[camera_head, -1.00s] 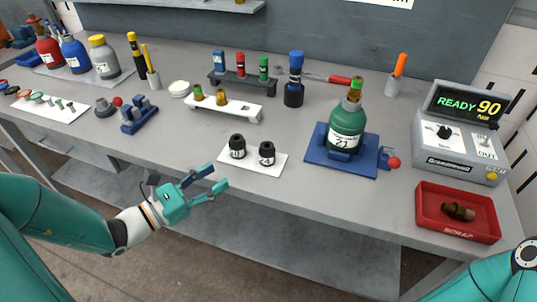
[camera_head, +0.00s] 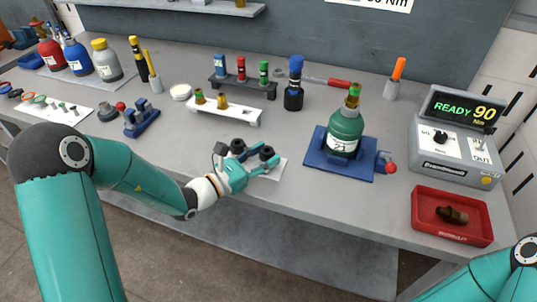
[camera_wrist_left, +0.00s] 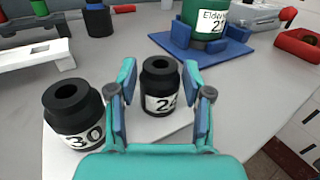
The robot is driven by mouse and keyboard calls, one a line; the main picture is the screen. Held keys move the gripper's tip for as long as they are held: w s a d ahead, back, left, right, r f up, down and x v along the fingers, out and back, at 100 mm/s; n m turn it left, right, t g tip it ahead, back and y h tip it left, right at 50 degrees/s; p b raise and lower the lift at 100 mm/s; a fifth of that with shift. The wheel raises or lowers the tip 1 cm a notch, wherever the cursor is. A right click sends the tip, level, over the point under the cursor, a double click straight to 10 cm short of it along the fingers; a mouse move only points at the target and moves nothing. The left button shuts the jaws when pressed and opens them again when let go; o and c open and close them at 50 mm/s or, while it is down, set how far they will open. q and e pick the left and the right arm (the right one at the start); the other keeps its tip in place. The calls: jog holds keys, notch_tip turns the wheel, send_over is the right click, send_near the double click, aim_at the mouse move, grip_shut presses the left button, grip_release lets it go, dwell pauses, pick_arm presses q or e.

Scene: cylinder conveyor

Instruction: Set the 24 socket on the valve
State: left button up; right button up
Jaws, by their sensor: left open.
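The 24 socket (camera_wrist_left: 161,87) is a black cylinder with a white label, standing upright on a white card (camera_head: 276,170); its last digit is partly covered. My left gripper (camera_head: 262,157) is open, with its fingers on either side of this socket in the left wrist view (camera_wrist_left: 160,80); I cannot tell whether they touch it. A second black socket labelled 30 (camera_wrist_left: 73,115) stands left of the fingers. The brass valve (camera_head: 353,95) tops a green cylinder (camera_head: 345,131) labelled 21, clamped on a blue base (camera_head: 313,157). My right gripper is out of view.
A torque controller (camera_head: 455,140) reading READY 90 stands at the right, behind a red tray (camera_head: 451,233) holding a brown fitting. A white rack (camera_head: 228,112) and dark rack (camera_head: 243,86) stand behind the sockets. The bench between sockets and blue base is clear.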

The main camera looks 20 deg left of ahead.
pick_arm(q)
jog(key=shift+w+d, duration=0.35)
jog(key=shift+w, duration=0.2)
grip_shut()
jog(key=shift+r, duration=0.15)
